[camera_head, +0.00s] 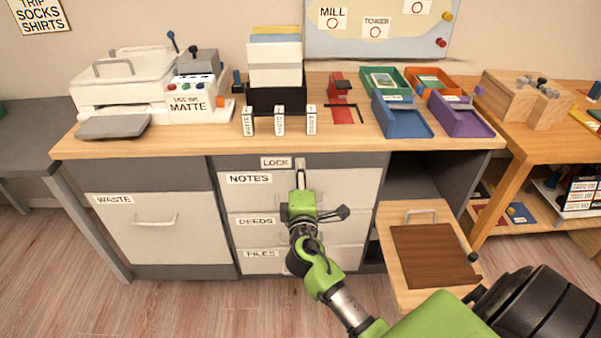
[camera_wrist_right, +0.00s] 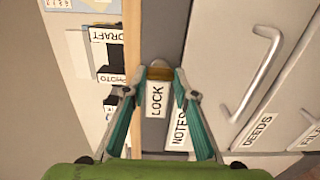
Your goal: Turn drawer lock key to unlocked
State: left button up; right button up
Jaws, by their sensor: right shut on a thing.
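My right gripper (camera_head: 300,174) reaches up to the top of the drawer unit, beside the LOCK label (camera_head: 276,162). In the right wrist view its two fingers (camera_wrist_right: 160,78) close in on a small brass piece, the lock key (camera_wrist_right: 160,72), and are shut on it. The key sits on the dark strip by the LOCK label (camera_wrist_right: 156,99). In the head view the gripper mostly hides the key, and its turn angle cannot be told. The NOTES drawer (camera_head: 235,195), DEEDS drawer (camera_head: 240,232) and FILES drawer (camera_head: 247,264) below look closed. My left gripper is not in view.
The desk top's front edge (camera_head: 350,150) runs just above the lock. A wooden pull-out with a brown board (camera_head: 435,256) juts out at the right of my arm. The WASTE front (camera_head: 130,240) is at the left. Trays (camera_head: 400,118) and a printer (camera_head: 125,90) stand on the desk.

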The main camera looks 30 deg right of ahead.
jog(key=o, duration=1.1)
jog(key=v, duration=1.2)
